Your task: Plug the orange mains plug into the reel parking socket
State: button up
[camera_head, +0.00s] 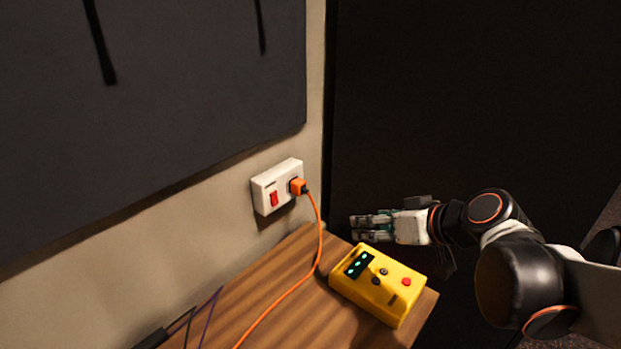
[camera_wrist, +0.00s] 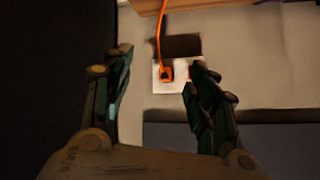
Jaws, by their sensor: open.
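The orange mains plug (camera_head: 298,187) sits in a white wall socket (camera_head: 265,199) with a red switch. Its orange cable (camera_head: 318,240) drops from the plug and runs over the wooden desk to the lower left. In the wrist view the plug (camera_wrist: 166,74) and the white socket plate (camera_wrist: 160,86) show upside down, between my fingers and beyond them. My gripper (camera_head: 354,227) is open and empty, right of the plug and apart from it. I cannot pick out a reel or its parking socket in these frames.
A yellow box (camera_head: 378,284) with a small display and buttons lies on the desk (camera_head: 262,300), below my gripper. A dark panel (camera_head: 150,90) hangs on the wall above the socket. A black surface (camera_head: 440,100) stands behind my arm. Thin dark cables (camera_head: 205,318) lie at lower left.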

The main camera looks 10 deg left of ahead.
jog(key=w+a+f+n+y, duration=0.2)
jog(key=w+a+n+y, duration=0.15)
jog(key=w+a, duration=0.35)
jog(key=n+t+y+b, duration=0.1)
jog(key=n+y+b, duration=0.1)
jog(key=y, duration=0.2)
send_near(303, 190)
jog(key=shift+w+a+f, duration=0.2)
jog(key=shift+a, duration=0.25)
jog(key=shift+a, duration=0.1)
jog(key=shift+t, duration=0.3)
jog(key=shift+p+x, duration=0.45)
jog(key=shift+x, duration=3.95)
jog(key=shift+r, duration=0.1)
jog(key=shift+b, duration=0.35)
